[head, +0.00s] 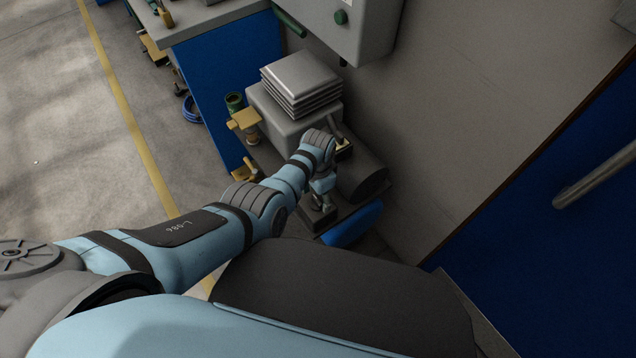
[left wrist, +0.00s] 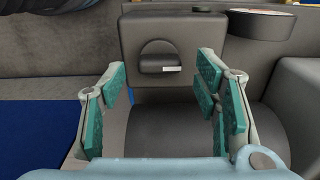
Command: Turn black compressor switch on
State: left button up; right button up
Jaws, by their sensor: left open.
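In the left wrist view, the black compressor switch (left wrist: 160,57) is a rounded dark knob with a small white mark, set in a recess on the face of a dark box (left wrist: 190,28). My left gripper (left wrist: 161,72) is open, its teal-padded fingers on either side of the switch in the picture. No contact with the switch shows. In the head view, my left gripper (head: 321,202) is small, at the end of the arm, by the dark compressor parts; the switch itself cannot be made out there. My right gripper is not in view.
A dark cylinder tank (head: 362,178) lies beside my left wrist, and a blue part (head: 352,224) is below. A grey machine with a finned top (head: 301,80) stands behind. The wall (head: 470,110) is to the right; open floor (head: 60,120) is to the left.

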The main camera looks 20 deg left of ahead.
aim_at(318, 200)
pick_arm(q)
notch_tip(318, 200, up, 11)
jog(key=shift+f, duration=0.15)
jog(key=shift+s, duration=0.1)
